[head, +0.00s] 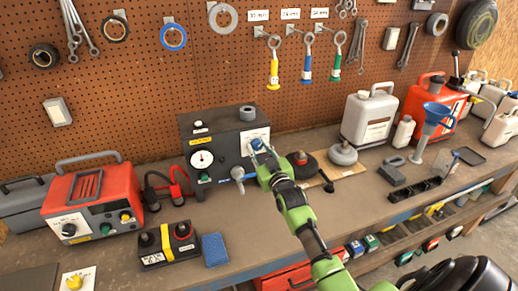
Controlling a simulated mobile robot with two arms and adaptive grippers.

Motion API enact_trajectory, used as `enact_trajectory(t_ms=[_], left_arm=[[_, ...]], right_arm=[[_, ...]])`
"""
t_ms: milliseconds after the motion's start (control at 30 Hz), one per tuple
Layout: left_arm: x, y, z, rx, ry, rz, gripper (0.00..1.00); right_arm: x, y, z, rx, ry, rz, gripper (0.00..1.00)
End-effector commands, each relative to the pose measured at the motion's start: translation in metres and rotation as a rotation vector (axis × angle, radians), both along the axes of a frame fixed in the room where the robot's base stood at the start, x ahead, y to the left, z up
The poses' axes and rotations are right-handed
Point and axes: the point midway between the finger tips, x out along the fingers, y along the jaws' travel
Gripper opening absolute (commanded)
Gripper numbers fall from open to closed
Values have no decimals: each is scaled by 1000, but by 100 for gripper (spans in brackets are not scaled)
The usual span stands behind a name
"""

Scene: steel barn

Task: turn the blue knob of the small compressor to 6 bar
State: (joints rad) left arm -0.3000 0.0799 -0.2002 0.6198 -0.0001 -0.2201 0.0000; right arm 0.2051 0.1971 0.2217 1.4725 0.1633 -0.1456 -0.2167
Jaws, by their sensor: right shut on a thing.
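The small compressor (222,128) is a dark grey box on the bench against the pegboard. A round white gauge (202,160) is on the left of its front; the needle is too small to read. The blue knob (256,143) is at the upper right of the front, on a white scale plate (247,136), partly covered by my fingers. My right gripper (261,149) is shut on the blue knob, its green arm reaching up from the lower right. The scale marks and the knob's setting are too small to read. My left gripper is not in view.
A red charger-like box (95,200) stands at left, and a black battery (170,243) and blue sponge (214,249) lie in front. A grey tap (238,175) sticks out below the knob.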

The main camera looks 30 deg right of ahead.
Motion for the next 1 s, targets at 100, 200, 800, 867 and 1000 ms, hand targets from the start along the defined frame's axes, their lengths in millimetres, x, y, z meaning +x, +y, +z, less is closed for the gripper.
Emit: enact_trajectory(t_ms=[100,200,800,867,1000], left_arm=[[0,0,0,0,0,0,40],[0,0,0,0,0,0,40],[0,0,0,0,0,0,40],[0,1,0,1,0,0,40],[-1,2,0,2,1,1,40]], right_arm=[[0,0,-1,16,-2,0,6],[0,0,-1,20,-3,1,6],[0,0,-1,18,-3,0,44],[0,0,0,18,-3,0,44],[-5,2,-1,17,-3,1,44]])
